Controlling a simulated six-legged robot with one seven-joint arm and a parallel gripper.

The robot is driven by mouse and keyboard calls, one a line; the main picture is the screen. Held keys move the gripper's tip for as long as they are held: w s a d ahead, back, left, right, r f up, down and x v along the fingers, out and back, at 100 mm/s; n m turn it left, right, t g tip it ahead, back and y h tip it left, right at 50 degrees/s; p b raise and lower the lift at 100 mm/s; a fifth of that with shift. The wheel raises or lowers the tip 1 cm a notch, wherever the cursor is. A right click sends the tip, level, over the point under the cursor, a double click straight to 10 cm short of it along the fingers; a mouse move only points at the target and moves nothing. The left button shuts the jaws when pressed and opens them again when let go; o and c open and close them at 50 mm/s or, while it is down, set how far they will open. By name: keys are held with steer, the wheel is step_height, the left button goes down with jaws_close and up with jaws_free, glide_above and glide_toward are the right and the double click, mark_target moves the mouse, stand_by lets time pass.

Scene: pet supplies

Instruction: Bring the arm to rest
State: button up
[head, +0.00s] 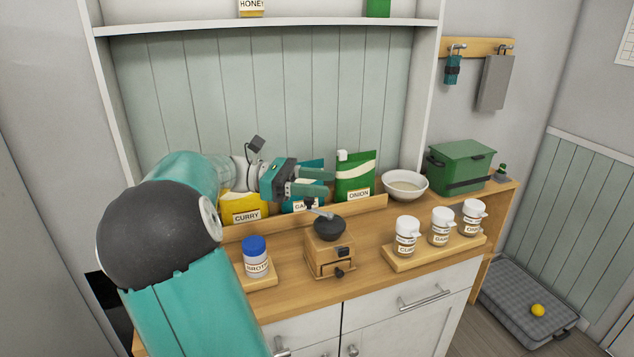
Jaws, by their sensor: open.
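My gripper (325,181) is open and empty in the head view. It is above the back of the wooden counter (375,243), its fingers pointing right. It appears in front of a teal packet (314,165), which it partly hides, and left of the green onion packet (356,180). My teal arm fills the lower left and bends back toward the counter. The yellow curry packet (238,205) is below the wrist, partly covered by the arm.
A wooden grinder (328,254) stands below the gripper. A blue-lidded jar (256,262) is left of it. Several white-lidded jars, a white bowl (405,187) and a green box (462,168) are to the right. A shelf (270,24) runs above. Open air lies over the counter's middle.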

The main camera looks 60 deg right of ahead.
steer(key=shift+f, duration=0.1)
stand_by(0.3)
steer(key=w+a+f+t, duration=0.3)
steer(key=a+f+t, duration=0.25)
steer(key=a, duration=0.25)
steer(key=w+a+f+t, duration=0.3)
steer(key=a+f+t, duration=0.2)
steer(key=a+t, duration=0.2)
steer(key=w+a+m+t+y, duration=0.2)
steer(key=a+t, duration=0.8)
steer(key=a, duration=1.7)
steer(key=shift+w+a+f+m+t+y, duration=0.15)
steer(key=shift+a+f+m+t+y, duration=0.15)
steer(key=shift+y, duration=0.7)
steer(key=shift+d, duration=0.1)
